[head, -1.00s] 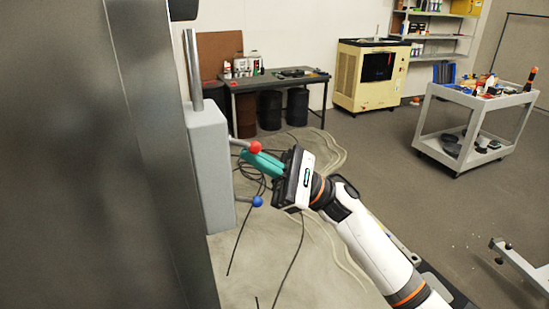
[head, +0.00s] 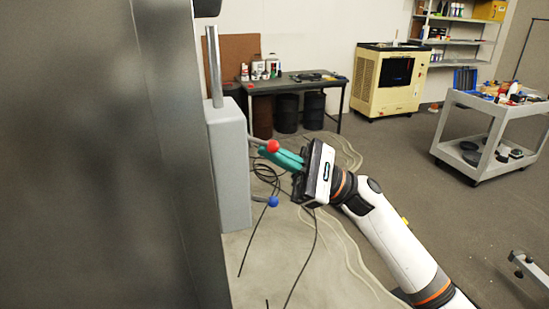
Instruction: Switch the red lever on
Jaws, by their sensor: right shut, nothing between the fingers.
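The red lever (head: 272,146) is a short grey rod with a red ball end, sticking out to the right from a grey box (head: 230,165). A blue-ended lever (head: 272,202) sticks out below it on the same box. My right gripper (head: 266,154) has teal fingers, which are shut and empty. The fingertips lie right by the red ball, at its lower side; I cannot tell whether they touch it. My left gripper is not in view.
A large dark metal panel (head: 120,160) fills the left side. Black cables (head: 310,250) lie on the floor below my right gripper. A workbench (head: 290,84), a yellow machine (head: 388,85) and a grey cart (head: 480,125) stand farther back. Open floor lies between.

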